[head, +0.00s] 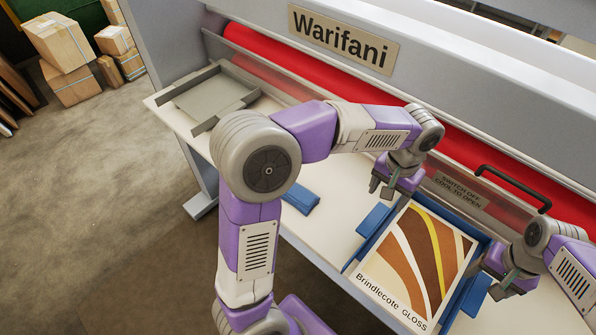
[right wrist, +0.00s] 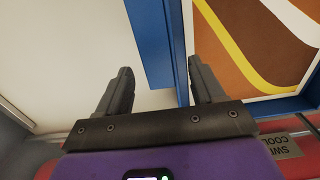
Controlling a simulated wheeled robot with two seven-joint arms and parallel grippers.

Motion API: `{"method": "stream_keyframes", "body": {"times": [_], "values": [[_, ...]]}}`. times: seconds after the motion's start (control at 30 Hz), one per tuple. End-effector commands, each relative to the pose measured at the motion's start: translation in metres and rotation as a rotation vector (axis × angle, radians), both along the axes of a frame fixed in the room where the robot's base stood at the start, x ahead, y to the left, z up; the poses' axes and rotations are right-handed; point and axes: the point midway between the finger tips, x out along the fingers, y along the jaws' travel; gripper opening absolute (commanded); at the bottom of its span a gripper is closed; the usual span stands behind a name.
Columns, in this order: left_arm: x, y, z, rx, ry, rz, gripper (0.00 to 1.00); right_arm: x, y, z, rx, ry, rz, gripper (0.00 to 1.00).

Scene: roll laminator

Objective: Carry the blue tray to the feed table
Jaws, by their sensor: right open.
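The blue tray (head: 359,247) lies on the pale worktop in the head view. It holds a sheet with brown, white and yellow curves, and has blue handle strips on its left and right sides. My right gripper (head: 501,288) is open at the tray's right side. In the right wrist view its fingers (right wrist: 160,66) stand apart, with the tray's blue strip (right wrist: 150,40) showing between them; contact cannot be told. My left gripper (head: 381,188) appears open near the tray's far left corner. A grey platform with raised rails (head: 203,103), apparently the feed table, is at upper left and empty.
The laminator with its red roll (head: 300,88) runs along the back of the worktop. A black handle (head: 512,188) sticks out at its right. A small blue object (head: 301,200) lies left of the tray. Cardboard boxes (head: 62,45) stand on the floor.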

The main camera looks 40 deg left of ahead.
Motion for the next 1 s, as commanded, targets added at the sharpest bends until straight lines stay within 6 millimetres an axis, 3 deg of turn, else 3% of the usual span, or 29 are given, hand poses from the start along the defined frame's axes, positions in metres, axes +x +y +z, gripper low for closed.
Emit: {"method": "stream_keyframes", "body": {"times": [0.2,0.4,1.0], "values": [[0.000,0.000,0.000,0.000,0.000,0.000,0.68,0.000,0.000,0.039,0.002,-0.006,0.000,0.68],[0.000,0.000,0.000,0.000,0.000,0.000,0.68,0.000,0.000,0.058,0.001,-0.003,0.001,0.68],[0.000,0.000,-0.001,0.000,0.000,0.000,0.68,0.000,0.000,0.060,0.001,-0.001,0.000,0.68]]}}
